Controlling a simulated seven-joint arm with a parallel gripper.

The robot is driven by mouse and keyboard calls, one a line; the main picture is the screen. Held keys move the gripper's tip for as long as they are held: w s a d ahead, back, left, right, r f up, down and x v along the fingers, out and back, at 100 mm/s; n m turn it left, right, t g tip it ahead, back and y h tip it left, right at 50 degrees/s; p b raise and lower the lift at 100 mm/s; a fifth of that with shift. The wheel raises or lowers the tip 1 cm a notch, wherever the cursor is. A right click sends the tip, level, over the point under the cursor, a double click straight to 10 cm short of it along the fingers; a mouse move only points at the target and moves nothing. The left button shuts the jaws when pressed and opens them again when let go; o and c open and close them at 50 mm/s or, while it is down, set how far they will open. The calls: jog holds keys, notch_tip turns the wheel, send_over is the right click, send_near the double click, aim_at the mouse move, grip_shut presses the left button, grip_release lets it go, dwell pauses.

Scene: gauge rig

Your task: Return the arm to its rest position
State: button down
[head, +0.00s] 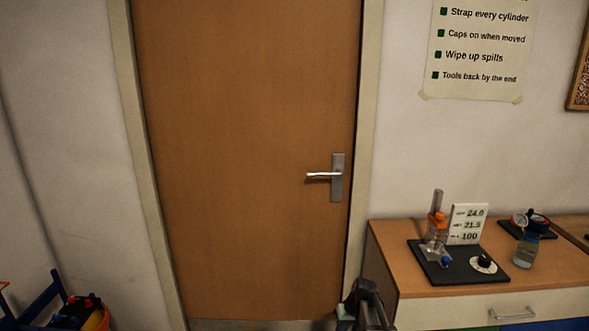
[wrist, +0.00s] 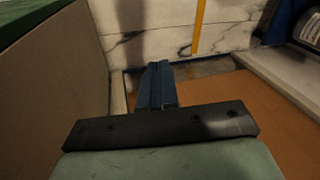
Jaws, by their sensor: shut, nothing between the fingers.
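My gripper (wrist: 157,68) shows in the wrist view, with its two dark blue fingers together and nothing between them. It points ahead, clear of anything it could be holding. In the head view, a dark grey-green part of my arm (head: 366,306) shows at the bottom edge, just left of the bench's front corner. Most of my arm is out of the head view, and I cannot make out the fingers there.
A wooden bench (head: 388,262) at the right bears a gauge rig on a black base (head: 462,271), a small bottle (head: 526,251) and a gauge (head: 520,219). A shut brown door (head: 240,150) stands behind. A crate of tools (head: 85,314) sits lower left. In the wrist view, a brown panel (wrist: 50,90) rises at left.

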jog(key=s+f+g, duration=0.1)
jog(key=s+f, duration=0.5)
jog(key=s, duration=0.2)
jog(key=s+f+m+g+h, duration=0.1)
jog(key=s+f+g, duration=0.1)
jog(key=s+f, duration=0.5)
jog(key=s+f+g, duration=0.1)
jog(key=s+f, duration=0.3)
jog(key=s, duration=0.6)
jog(key=s+f+g+h, duration=0.1)
jog(key=s+f, duration=0.1)
jog(key=s, duration=1)
jog(key=s+f+g+h, duration=0.1)
jog(key=s+f+g, duration=0.1)
jog(key=s, duration=1.1)
jog(key=shift+s+d+m, duration=0.25)
jog(key=shift+d+m, duration=0.1)
jog(key=shift+m, duration=0.05)
